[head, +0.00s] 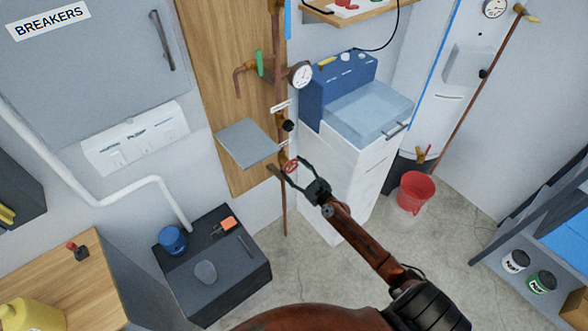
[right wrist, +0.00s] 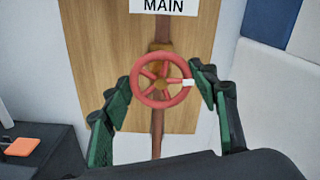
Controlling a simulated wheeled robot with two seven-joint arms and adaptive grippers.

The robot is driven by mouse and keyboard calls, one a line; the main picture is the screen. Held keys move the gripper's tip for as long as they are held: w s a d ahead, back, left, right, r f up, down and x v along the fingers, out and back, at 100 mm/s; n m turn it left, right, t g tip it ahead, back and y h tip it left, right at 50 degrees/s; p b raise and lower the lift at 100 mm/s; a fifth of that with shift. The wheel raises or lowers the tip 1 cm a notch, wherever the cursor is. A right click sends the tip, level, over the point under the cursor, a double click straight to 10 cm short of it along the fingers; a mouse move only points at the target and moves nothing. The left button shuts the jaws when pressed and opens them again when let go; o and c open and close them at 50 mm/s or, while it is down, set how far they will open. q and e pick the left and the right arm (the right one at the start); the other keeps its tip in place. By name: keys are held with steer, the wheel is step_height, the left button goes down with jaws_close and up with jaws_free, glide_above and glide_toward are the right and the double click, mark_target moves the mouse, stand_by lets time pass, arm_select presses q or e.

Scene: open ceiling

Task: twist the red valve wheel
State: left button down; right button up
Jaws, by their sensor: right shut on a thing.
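The red valve wheel (head: 291,166) is on a vertical copper pipe against a wooden board. In the right wrist view the wheel (right wrist: 143,100) faces me, with several spokes, a brassy hub and a white mark on the right of its rim. My right gripper (head: 287,165) is at the wheel, one green-padded finger on each side of it. In the right wrist view the gripper (right wrist: 161,84) is shut on the rim from left and right. My left gripper is not in view.
A grey shelf plate (head: 247,143) juts out just left of the wheel. A white cabinet (head: 338,185) with a blue sink stands close on the right. A dark box (head: 217,285) with small items is below left. A red bucket (head: 414,194) stands on open floor.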

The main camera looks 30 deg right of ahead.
steer(key=shift+f+m, duration=0.1)
steer(key=shift+m, duration=0.5)
steer(key=o, duration=1.2)
steer(key=shift+c, duration=0.2)
steer(key=shift+s, duration=0.1)
steer(key=s+d, duration=0.1)
steer(key=s, duration=1)
steer(key=shift+s, duration=0.4)
